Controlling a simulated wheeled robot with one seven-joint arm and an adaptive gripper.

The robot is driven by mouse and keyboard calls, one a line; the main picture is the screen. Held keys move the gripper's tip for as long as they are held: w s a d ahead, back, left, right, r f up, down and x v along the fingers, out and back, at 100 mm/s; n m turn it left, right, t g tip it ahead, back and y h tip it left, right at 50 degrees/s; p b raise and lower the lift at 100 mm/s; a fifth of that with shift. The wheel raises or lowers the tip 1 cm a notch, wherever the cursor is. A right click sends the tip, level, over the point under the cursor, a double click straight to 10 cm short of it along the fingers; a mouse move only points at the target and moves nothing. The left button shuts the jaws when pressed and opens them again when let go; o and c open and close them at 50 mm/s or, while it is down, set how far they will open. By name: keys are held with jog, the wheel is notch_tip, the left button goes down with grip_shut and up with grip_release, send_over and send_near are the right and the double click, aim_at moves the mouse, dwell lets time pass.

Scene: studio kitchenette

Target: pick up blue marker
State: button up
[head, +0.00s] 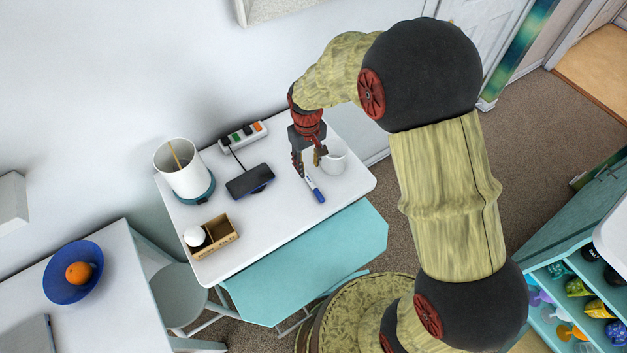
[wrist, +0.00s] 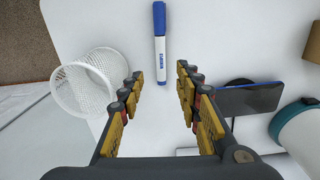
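The blue marker (head: 315,189) lies on the white table (head: 290,235), white-bodied with a blue cap and a blue end. In the wrist view the marker (wrist: 160,45) lies just beyond my fingertips, roughly in line with the gap between them. My gripper (wrist: 158,78) is open and empty, with its yellow-padded fingers apart. In the head view my gripper (head: 308,168) points down over the table, close to the marker's upper end.
A white mesh cup (head: 335,158) stands right of my gripper. A black phone on a stand (head: 250,181), a power strip (head: 243,136), a white-and-teal container (head: 183,172) and a cardboard box (head: 222,232) stand to the left. The table's front is clear.

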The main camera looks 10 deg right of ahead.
aim_at(308, 178)
notch_tip(308, 178, down, 7)
jog(key=shift+r+b, duration=0.2)
jog(key=shift+b, duration=0.25)
jog(key=shift+s, duration=0.1)
jog(key=shift+c, duration=0.8)
grip_shut()
